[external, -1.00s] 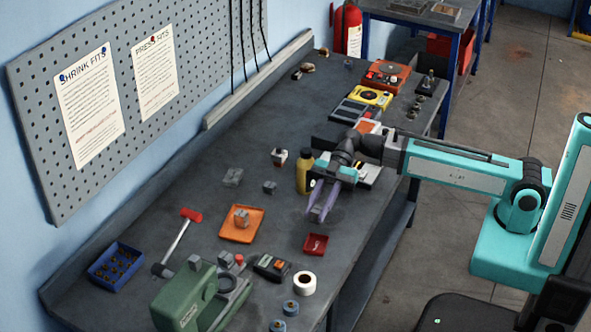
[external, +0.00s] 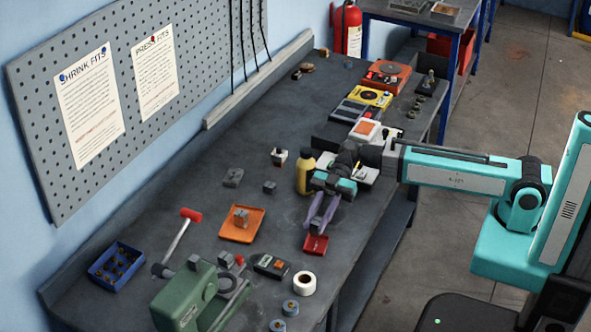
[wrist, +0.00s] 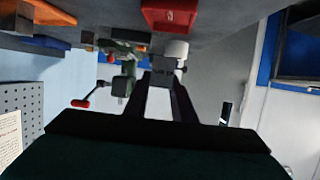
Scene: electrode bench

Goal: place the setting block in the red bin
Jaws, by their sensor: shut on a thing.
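My gripper (external: 314,230) reaches down with its purple fingers over the back edge of the small red bin (external: 318,249) near the bench's front edge. In the wrist view the fingertips close on a small dark grey piece (wrist: 166,65), which I take to be the setting block. The fingers hide it in the external view, so its exact shape and its height above the bin cannot be told. The red bin also shows at the top of the wrist view (wrist: 170,14).
A yellow bottle (external: 305,175) stands close left of my wrist. An orange tray (external: 233,234) with a grey block is left of the bin. A white tape roll (external: 304,283), a dark meter (external: 271,267) and a green press (external: 190,300) are nearer the camera.

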